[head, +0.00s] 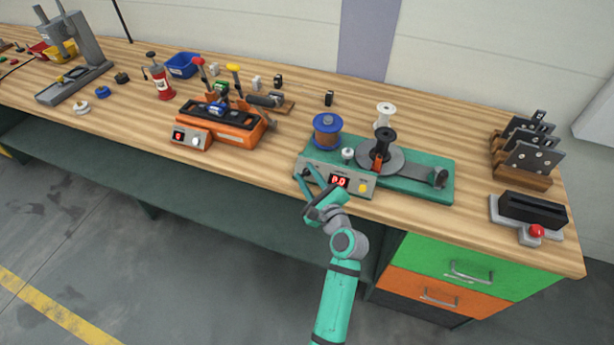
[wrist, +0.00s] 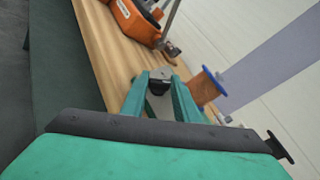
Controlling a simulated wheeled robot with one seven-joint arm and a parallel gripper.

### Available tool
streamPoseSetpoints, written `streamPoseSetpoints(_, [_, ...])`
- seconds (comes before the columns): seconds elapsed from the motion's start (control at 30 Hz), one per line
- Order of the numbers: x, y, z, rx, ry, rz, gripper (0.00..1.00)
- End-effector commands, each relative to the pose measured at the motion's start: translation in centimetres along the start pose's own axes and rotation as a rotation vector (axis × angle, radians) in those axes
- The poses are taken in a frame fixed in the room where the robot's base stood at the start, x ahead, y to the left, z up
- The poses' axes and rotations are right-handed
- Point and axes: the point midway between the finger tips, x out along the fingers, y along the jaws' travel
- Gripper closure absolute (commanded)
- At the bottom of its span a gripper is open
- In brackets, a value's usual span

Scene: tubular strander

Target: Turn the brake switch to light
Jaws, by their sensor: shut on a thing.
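The green winding machine (head: 408,187) stands at the bench's front edge, with a grey control panel on its front left. The panel has a red display (head: 339,181) reading like 0.0 and a yellow button (head: 362,188). My gripper (head: 308,173) reaches the panel's left end. The fingers mostly hide the knob in the head view. Its markings and setting cannot be read.
A copper spool with blue flanges (head: 327,132) stands just behind the panel; a black spool (head: 384,142) is farther right. An orange device (head: 222,133) sits to the left. A black holder with a red button (head: 536,231) is at the right. Bare bench lies between the devices.

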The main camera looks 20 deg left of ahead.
Motion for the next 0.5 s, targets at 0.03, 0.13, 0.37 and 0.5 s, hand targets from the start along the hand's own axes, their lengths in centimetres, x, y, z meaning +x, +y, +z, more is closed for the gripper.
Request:
streamPoseSetpoints(0.03, [-0.02, -0.32, -0.02, -0.023, 0.000, 0.031, 0.95])
streamPoseSetpoints(0.13, [0.00, -0.45, 0.03, -0.074, 0.000, 0.102, 0.95])
streamPoseSetpoints(0.37, [0.06, -0.72, 0.04, -0.183, 0.000, 0.256, 0.95])
streamPoseSetpoints(0.5, [0.12, -0.73, 0.04, -0.239, 0.001, 0.336, 0.95])
